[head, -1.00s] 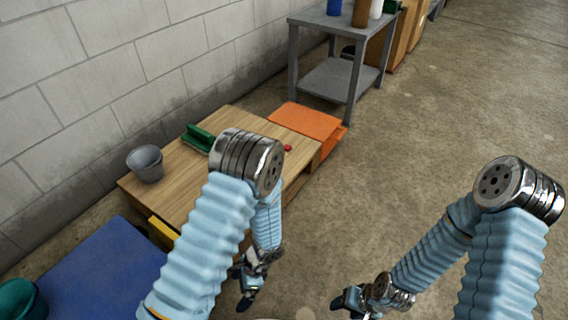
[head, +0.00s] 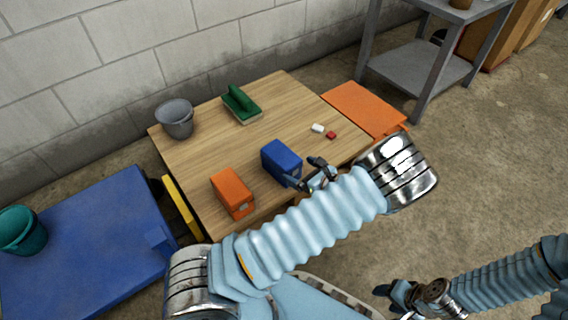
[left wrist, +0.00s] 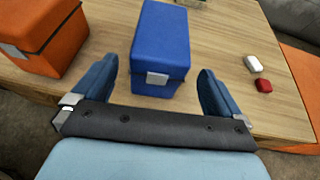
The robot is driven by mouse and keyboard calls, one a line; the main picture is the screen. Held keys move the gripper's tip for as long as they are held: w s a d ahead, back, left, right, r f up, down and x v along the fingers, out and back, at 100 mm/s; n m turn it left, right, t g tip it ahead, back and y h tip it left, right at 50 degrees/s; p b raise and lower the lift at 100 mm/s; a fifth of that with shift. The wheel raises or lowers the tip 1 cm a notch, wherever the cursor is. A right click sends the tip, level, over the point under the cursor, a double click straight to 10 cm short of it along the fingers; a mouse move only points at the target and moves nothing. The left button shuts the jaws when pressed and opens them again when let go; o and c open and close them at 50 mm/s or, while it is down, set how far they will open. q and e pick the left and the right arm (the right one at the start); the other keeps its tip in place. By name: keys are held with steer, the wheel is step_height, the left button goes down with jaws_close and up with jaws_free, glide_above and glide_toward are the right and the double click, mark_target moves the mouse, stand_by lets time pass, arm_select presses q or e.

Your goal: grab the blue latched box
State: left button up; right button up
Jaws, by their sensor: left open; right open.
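The blue latched box (head: 279,160) stands on the wooden table near its front edge. In the left wrist view the blue box (left wrist: 161,45) sits ahead of and partly between my left gripper's two fingers, its grey latch facing me. My left gripper (head: 306,177) is open, with one finger on each side of the box's near end and a visible gap on each side. It also shows in the left wrist view (left wrist: 157,88). My right gripper (head: 392,296) is open and empty, low over the floor at the lower right, away from the table.
An orange latched box (head: 233,191) stands left of the blue box. A white item (head: 318,128) and a red item (head: 332,135) lie to its right. A grey bucket (head: 175,121) and a green-handled tool (head: 241,104) are further back on the wooden table (head: 205,153).

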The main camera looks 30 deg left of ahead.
mark_target(286, 163)
arm_select(q)
steer(key=x, duration=0.3)
steer(key=b+x, duration=0.1)
steer(key=x, duration=0.4)
steer(key=shift+d+f+b, duration=0.1)
steer(key=shift+f+b, duration=0.1)
steer(key=shift+b, duration=0.2)
steer(key=shift+r, duration=0.1)
steer(key=c, duration=1.1)
